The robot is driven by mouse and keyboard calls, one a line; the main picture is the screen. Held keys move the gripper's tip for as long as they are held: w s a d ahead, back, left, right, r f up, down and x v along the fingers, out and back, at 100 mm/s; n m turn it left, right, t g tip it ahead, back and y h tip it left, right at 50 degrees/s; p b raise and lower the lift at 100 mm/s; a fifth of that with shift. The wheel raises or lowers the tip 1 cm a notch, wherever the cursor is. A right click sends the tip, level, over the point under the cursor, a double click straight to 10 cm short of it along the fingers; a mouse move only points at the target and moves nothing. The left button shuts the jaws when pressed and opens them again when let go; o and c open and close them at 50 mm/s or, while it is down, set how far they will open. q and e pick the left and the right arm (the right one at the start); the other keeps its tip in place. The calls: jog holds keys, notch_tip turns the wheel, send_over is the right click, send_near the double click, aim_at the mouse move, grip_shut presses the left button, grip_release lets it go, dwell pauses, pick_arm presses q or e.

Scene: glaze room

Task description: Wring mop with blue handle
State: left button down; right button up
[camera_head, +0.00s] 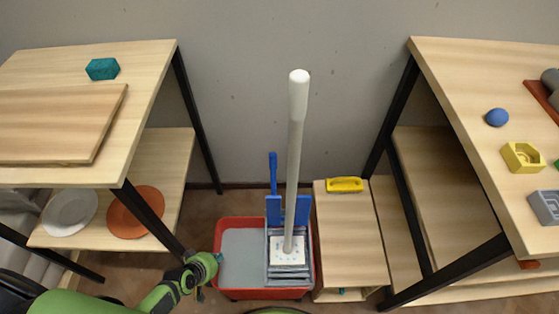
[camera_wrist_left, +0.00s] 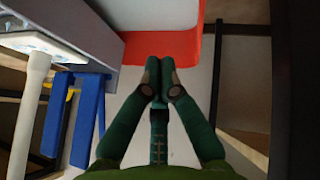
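A red mop bucket (camera_head: 232,293) with a grey inside stands on the floor. Its wringer (camera_head: 287,275) sits in the right half, with two blue plates (camera_head: 274,211) and an upright blue handle (camera_head: 273,172) at the back. A mop with a white pole (camera_head: 294,170) stands nearly upright, its white head (camera_head: 287,251) on the wringer. My left gripper (camera_head: 212,262) is at the bucket's left rim, apart from the handle. In the left wrist view its fingers (camera_wrist_left: 160,68) are together with nothing visible between them; the blue handle (camera_wrist_left: 55,112) is at left. My right gripper is out of view.
A wooden shelf table (camera_head: 150,70) stands left, its dark leg close to my left arm. A low wooden stand (camera_head: 345,235) with a yellow brush (camera_head: 345,184) is right of the bucket. Another table (camera_head: 450,75) stands farther right. A wall is behind.

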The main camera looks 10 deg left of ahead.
pick_arm(q)
jog(key=w+d+r+n+t+h+b, duration=0.25)
jog(key=w+r+n+t+b, duration=0.35)
jog(key=w+r, duration=0.6)
jog(key=w+d+r+n+t+h+b, duration=0.1)
jog(key=w+d+r+n+h+b, duration=0.1)
jog(key=r, duration=0.7)
jog(key=w+d+h+b, duration=0.1)
jog(key=w+b, duration=0.1)
jog(key=w, duration=0.1)
jog(key=shift+w+d+h+b, duration=0.2)
jog(key=shift+w+h+b, duration=0.15)
jog(key=shift+w+b, duration=0.05)
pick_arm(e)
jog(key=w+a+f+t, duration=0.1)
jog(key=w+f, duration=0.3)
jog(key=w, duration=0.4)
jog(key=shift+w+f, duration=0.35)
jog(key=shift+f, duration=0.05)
pick_arm(q)
jog(key=shift+r, duration=0.1)
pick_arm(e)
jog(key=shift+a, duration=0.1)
pick_arm(q)
jog(key=x, duration=1)
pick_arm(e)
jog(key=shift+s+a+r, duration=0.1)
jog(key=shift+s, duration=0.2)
